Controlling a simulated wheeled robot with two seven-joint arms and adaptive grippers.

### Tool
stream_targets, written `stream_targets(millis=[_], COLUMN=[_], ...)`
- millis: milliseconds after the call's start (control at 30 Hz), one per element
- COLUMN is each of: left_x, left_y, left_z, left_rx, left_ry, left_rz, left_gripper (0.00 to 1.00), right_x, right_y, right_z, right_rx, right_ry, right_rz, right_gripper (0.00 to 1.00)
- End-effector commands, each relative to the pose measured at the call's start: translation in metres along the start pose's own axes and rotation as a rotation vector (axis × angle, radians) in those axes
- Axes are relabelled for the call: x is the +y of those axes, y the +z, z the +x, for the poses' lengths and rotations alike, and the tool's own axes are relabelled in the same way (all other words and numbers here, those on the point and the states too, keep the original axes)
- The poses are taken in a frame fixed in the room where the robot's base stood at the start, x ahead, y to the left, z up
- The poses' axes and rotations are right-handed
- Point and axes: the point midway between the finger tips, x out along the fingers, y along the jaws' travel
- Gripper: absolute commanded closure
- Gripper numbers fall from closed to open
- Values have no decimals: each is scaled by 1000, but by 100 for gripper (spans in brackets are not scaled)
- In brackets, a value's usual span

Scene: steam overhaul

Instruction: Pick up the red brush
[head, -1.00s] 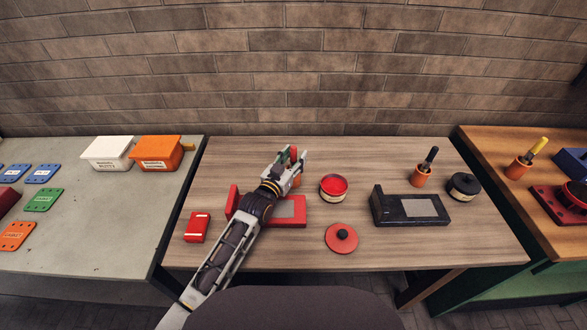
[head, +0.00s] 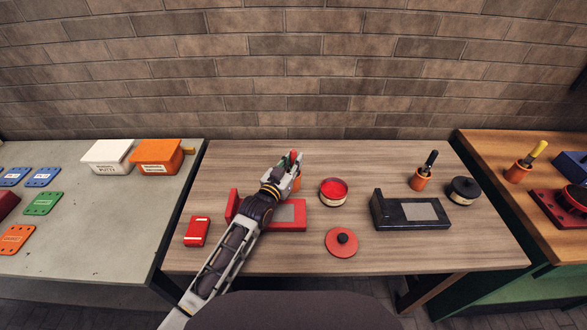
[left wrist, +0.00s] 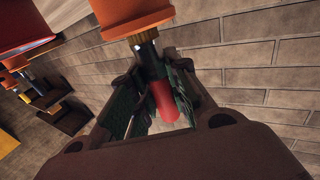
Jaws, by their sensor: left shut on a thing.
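The red brush shows in the left wrist view as a red handle (left wrist: 165,101) between the fingers, with a dark and metal part leading to an orange holder (left wrist: 130,14). In the head view only the red tip (head: 293,156) shows above my left gripper (head: 288,164). My left gripper, also in the left wrist view (left wrist: 153,92), is shut on the brush handle. The brush's lower end is in or at the orange cup (head: 297,183), mostly hidden behind the gripper. My right gripper is not in view.
An open red tin (head: 333,191) stands right of the gripper, with its red lid (head: 341,242) in front. A red tray (head: 290,224) lies under my forearm and a red box (head: 197,231) to its left. A black tray (head: 410,212) and another brush cup (head: 420,180) are further right.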

Motion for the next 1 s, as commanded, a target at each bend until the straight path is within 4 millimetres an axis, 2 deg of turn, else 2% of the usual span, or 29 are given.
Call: stream_targets(millis=[267, 733, 1000], left_x=[0, 0, 0], left_y=[-12, -77, -99], left_z=[0, 0, 0], left_rx=[2, 4, 2], left_ry=[0, 0, 0], left_rz=[0, 0, 1], left_gripper=[100, 100, 100], right_x=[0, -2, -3], right_y=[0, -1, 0], right_z=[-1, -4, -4], right_rx=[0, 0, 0], right_ry=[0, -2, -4], right_rz=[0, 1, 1], right_gripper=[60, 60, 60])
